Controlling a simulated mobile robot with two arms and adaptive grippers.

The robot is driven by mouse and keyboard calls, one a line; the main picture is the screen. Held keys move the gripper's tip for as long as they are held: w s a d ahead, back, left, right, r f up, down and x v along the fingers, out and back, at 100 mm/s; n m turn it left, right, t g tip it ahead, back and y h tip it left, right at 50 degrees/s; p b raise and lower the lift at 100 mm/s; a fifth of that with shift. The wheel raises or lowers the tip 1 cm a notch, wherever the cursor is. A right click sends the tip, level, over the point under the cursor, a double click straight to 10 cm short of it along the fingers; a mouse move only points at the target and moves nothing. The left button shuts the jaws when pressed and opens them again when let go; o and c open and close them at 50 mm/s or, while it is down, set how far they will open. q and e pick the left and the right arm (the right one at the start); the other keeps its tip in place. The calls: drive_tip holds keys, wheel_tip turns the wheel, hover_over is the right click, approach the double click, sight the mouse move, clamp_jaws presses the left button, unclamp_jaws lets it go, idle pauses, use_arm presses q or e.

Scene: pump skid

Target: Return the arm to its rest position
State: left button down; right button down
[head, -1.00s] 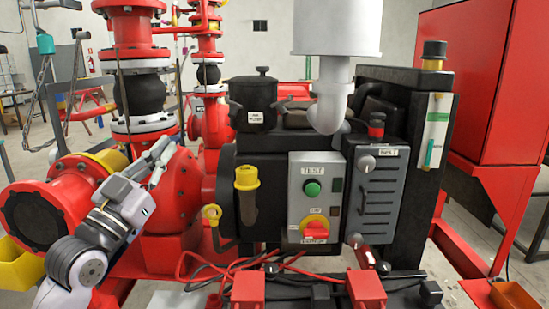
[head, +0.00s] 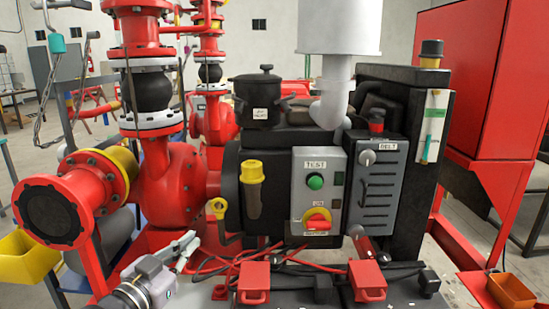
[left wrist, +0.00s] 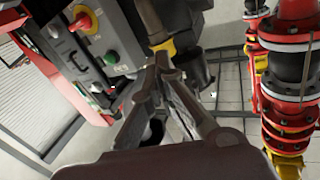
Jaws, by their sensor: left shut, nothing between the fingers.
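My left gripper (head: 188,248) is low at the left in the head view, in front of the red pump casing (head: 172,190). Its fingers are shut with nothing between them. In the left wrist view the same gripper (left wrist: 160,62) has its fingertips together, pointing toward the skid. The grey control panel (head: 318,190) with a green TEST button (head: 315,181) and a red rotary switch on yellow (head: 317,221) stands to the right of the gripper, apart from it. My right gripper is not in view.
A large red pipe flange (head: 50,212) stands left of the gripper, with a yellow bin (head: 28,257) beside it. Two red clamps (head: 254,282) and loose cables lie in front of the panel. A red cabinet (head: 480,80) stands at the right.

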use_arm(q)
drive_tip(key=s+f+n+g+y, duration=0.1)
drive_tip(key=s+f+g+y, duration=0.15)
drive_tip(key=s+f, duration=0.65)
drive_tip(key=s+f+n+g+y, duration=0.1)
drive_tip(key=s+f+g, duration=0.35)
drive_tip(key=f, duration=0.75)
drive_tip(key=s+a+f+n+g+y, duration=0.1)
drive_tip(key=s+f+g, duration=0.3)
drive_tip(key=s, duration=0.6)
drive_tip(key=s+a+f+n+g+y, duration=0.1)
drive_tip(key=s+a+f+g+y, duration=0.1)
drive_tip(key=s+f, duration=0.55)
wheel_tip(320, 180, down, 21)
drive_tip(key=s+g+p, duration=0.1)
drive_tip(key=s+p, duration=0.1)
drive_tip(key=s+a+f+g+p, duration=0.1)
drive_tip(key=s+a+f+p, duration=0.1)
drive_tip(key=s+f, duration=1.3)
drive_tip(key=shift+s+a+f+g, duration=0.3)
drive_tip(key=shift+s+a, duration=0.05)
drive_tip(key=shift+s, duration=0.65)
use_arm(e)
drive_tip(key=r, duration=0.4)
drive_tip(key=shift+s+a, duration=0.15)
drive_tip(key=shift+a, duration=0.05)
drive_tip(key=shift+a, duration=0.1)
